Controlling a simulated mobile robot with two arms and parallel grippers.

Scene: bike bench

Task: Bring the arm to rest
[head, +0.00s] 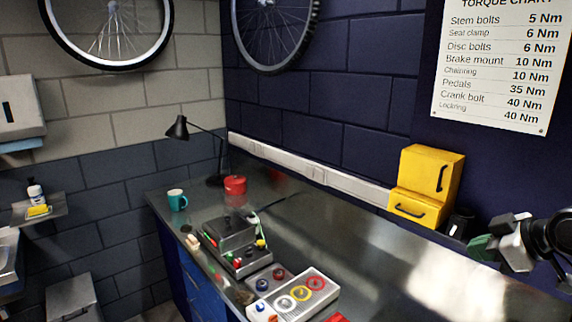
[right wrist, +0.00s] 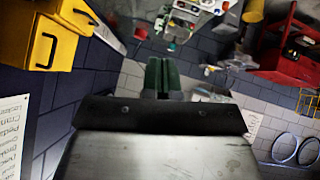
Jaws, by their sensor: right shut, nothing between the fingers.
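My right gripper (head: 484,246) is at the right edge of the head view, raised over the right part of the metal bench (head: 385,264). Its green fingers (right wrist: 161,76) are together in the right wrist view, with nothing between them. It is apart from everything around it. My left gripper is not in view.
A yellow drawer cabinet (head: 428,176) stands against the wall, left of my right gripper, with a black container (head: 459,224) beside it. A tray with coloured rings (head: 298,296), a grey toolbox (head: 229,235), a red tin (head: 235,185), a teal mug (head: 177,200) and a black lamp (head: 178,128) are farther left.

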